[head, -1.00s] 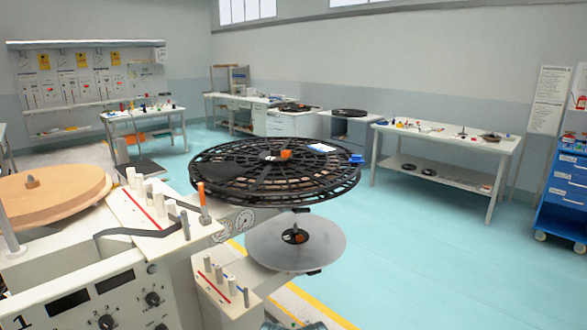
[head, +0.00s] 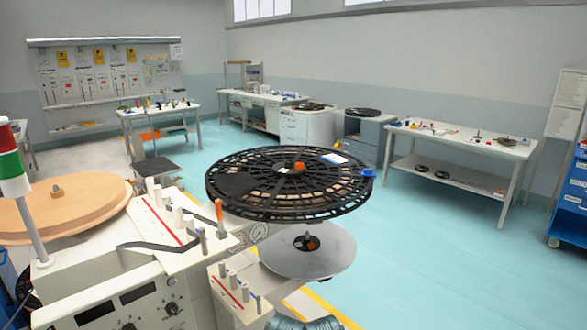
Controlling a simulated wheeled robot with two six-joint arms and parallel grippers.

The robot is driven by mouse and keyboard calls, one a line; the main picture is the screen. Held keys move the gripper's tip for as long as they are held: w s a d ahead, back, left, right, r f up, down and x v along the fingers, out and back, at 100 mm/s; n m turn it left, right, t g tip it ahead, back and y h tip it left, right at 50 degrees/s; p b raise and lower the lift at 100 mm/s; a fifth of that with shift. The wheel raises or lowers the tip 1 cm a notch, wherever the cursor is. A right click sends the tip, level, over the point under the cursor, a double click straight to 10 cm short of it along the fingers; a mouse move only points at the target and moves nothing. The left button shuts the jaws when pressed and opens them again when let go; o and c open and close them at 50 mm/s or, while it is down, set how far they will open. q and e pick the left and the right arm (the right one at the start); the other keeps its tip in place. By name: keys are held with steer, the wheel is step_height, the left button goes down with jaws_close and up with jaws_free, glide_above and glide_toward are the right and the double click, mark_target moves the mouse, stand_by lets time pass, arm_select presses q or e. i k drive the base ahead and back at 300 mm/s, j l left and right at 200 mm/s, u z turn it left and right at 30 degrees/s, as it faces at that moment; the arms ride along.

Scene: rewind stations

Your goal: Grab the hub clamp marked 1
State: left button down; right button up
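A large black spoked reel (head: 225,192) lies flat on the machine in the middle of the head view. An orange piece (head: 299,167) sits at its hub, and a blue knob (head: 368,173) is at its right edge. Below it, a grey disc (head: 335,262) has a dark hub (head: 307,243) with a small orange part. Either hub piece may be a clamp, but no number 1 is readable on them. Neither of my grippers is in view.
The machine's control panel (head: 140,307) fills the lower left, with a tan disc (head: 85,205) and a red, white and green signal post (head: 13,172). A white table (head: 455,138) stands back right, near a blue drawer cart (head: 572,205). The turquoise floor (head: 430,270) between is clear.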

mark_target(288, 167)
steer(key=i+l+z, duration=0.55)
steer(key=z, duration=0.2)
steer(key=i, duration=0.1)
